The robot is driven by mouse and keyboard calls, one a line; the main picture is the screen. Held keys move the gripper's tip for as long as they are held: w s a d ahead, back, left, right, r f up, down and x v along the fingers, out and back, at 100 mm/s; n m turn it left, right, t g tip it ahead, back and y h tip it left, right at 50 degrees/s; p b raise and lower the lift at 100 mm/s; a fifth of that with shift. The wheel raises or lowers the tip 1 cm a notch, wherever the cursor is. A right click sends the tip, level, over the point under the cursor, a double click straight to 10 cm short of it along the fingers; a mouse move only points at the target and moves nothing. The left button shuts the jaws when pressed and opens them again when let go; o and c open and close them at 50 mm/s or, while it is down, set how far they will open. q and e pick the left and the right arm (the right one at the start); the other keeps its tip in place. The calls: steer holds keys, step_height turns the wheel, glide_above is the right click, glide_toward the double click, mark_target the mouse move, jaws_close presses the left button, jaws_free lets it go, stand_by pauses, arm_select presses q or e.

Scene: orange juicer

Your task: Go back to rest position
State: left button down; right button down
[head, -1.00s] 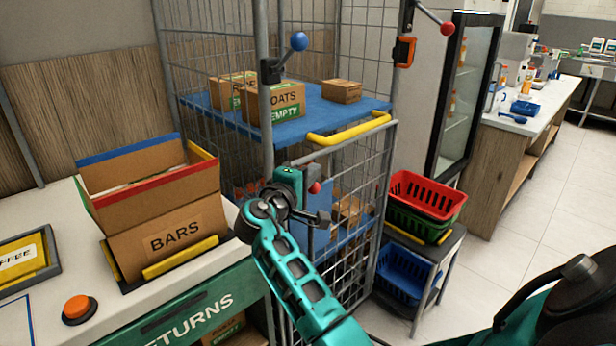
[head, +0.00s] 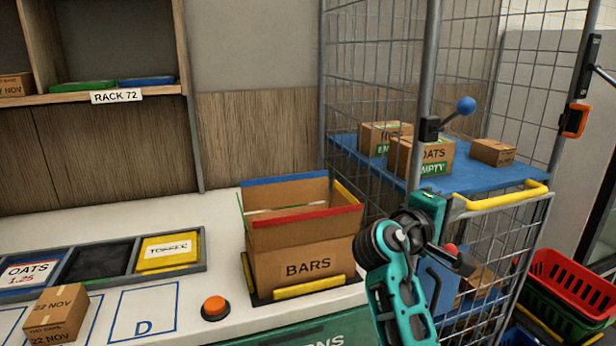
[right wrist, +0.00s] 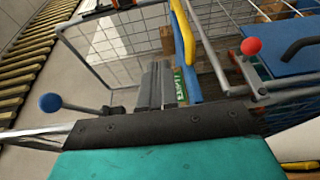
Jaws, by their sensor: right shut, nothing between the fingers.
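My right gripper (head: 428,206) is at the end of the teal arm in the head view, in front of the wire cage trolley (head: 432,80). Its fingertips are hard to make out there. In the right wrist view its grey fingers (right wrist: 158,85) are together with nothing between them. The yellow handle bar (head: 500,196) of the trolley's blue shelf is just right of the gripper in the head view. I cannot tell the gap between them. My left gripper is out of view.
An open BARS carton (head: 305,265) stands on the white counter (head: 215,215), left of my arm. An orange button (head: 215,307) and a small dated box (head: 57,314) are farther left. Red and green baskets (head: 570,285) are at the right.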

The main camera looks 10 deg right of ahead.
steer(key=s+a+f+n+t+y, duration=0.1)
steer(key=a+f+t+y, duration=0.2)
steer(key=f, duration=0.5)
steer(key=s+a+f+n+y, duration=0.1)
steer(key=a+f+y, duration=0.25)
steer(key=f, duration=0.45)
steer(key=s+a+f+n+t+y, duration=0.1)
steer(key=a+f+t+y, duration=0.15)
steer(key=f+y, duration=0.45)
steer(key=s+a+f+m+g+y, duration=0.1)
steer(key=s+a+f+m+y, duration=0.1)
steer(key=s+a+f, duration=0.3)
steer(key=s+a+f+m+y, duration=0.3)
steer(key=s+a+f, duration=0.2)
steer(key=s, duration=0.6)
step_height(320, 180, down, 3)
steer(key=shift+s+a+r+g, duration=0.15)
steer(key=shift+s+a+g, duration=0.1)
steer(key=shift+g, duration=0.1)
